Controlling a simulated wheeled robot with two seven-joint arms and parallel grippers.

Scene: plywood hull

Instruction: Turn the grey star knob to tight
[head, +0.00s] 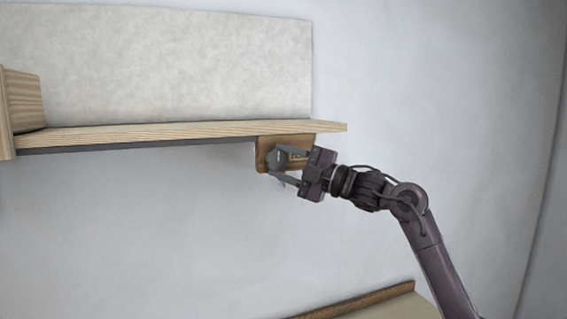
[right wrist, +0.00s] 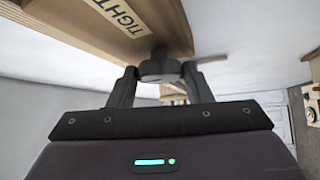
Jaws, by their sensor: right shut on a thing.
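The grey star knob (head: 274,160) sits on a wooden block (head: 299,141) under the right end of the shelf. It also shows in the right wrist view (right wrist: 160,68), on the block with the label "TIGHT" (right wrist: 122,14). My right gripper (head: 283,166) is shut on the knob, with one finger on each side of it in the right wrist view (right wrist: 159,82). The gripper hides part of the block and its label in the head view. My left gripper is not in view.
The wooden shelf (head: 190,132) runs across above the knob, with a pale panel (head: 160,65) behind it and a wooden box (head: 22,100) at its left end. A lower wooden ledge (head: 365,299) shows at the bottom. The space below the shelf looks clear.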

